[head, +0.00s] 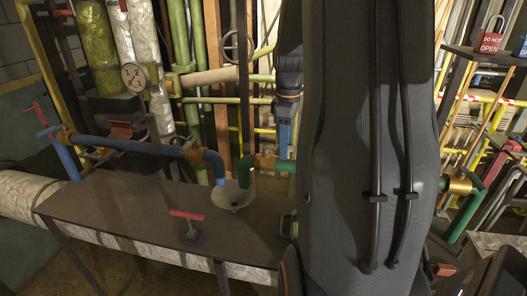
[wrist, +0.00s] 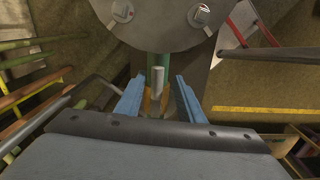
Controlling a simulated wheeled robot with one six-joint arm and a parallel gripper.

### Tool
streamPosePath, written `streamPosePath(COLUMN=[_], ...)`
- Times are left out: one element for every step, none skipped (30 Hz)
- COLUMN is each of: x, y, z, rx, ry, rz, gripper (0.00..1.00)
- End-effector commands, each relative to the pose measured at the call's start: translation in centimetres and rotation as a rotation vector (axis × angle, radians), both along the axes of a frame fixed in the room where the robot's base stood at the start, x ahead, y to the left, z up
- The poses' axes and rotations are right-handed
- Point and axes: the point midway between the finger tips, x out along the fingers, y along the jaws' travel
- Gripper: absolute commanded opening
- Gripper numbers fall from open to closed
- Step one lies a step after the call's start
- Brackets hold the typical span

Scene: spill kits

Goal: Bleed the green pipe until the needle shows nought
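The green pipe (head: 246,178) runs from a brass valve (head: 265,162) and bends down into a grey funnel (head: 232,196) on the dark bench. My gripper points down at this valve, its blue finger (head: 284,140) showing beside my arm. In the wrist view, my gripper (wrist: 157,88) is open, with one blue finger either side of a bare grey stem (wrist: 157,79). Brass (wrist: 154,104) and green pipe (wrist: 160,62) show behind the stem; finger contact cannot be told. A round white gauge (head: 135,77) stands at upper left; its needle is too small to read.
A blue pipe (head: 120,145) also ends over the funnel. A loose red T-handle (head: 187,216) stands on the bench (head: 115,205). A red padlock tag (head: 490,43) hangs at upper right. Another green pipe with a brass valve (head: 460,185) lies right of my arm, which hides much.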

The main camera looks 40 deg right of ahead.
Motion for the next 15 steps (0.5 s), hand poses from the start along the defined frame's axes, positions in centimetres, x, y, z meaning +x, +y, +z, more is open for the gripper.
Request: streamPosePath(x=[0.0,0.0,0.0,0.0,0.0,0.0,0.0,0.0,0.0,0.0,0.0,0.0,0.0,0.0,0.0], y=[0.0,0.0,0.0,0.0,0.0,0.0,0.0,0.0,0.0,0.0,0.0,0.0,0.0,0.0,0.0], z=[0.0,0.0,0.0,0.0,0.0,0.2,0.3,0.5,0.8,1.0,1.2,1.5,1.7,2.0,2.3], rx=[0.001,0.001,0.001,0.001,0.001,0.0,0.0,0.0,-0.001,-0.001,0.0,0.001,0.001,0.0,0.0], ry=[0.001,0.001,0.001,0.001,0.001,0.0,0.0,0.0,-0.001,-0.001,0.0,0.001,0.001,0.0,0.0], rz=[0.0,0.0,0.0,0.0,0.0,0.0,0.0,0.0,0.0,0.0,0.0,0.0,0.0,-0.001,-0.001], gripper=[0.35,0.35,0.35,0.35,0.35,0.35,0.35,0.35,0.35,0.35,0.35,0.35,0.35,0.35,0.35])
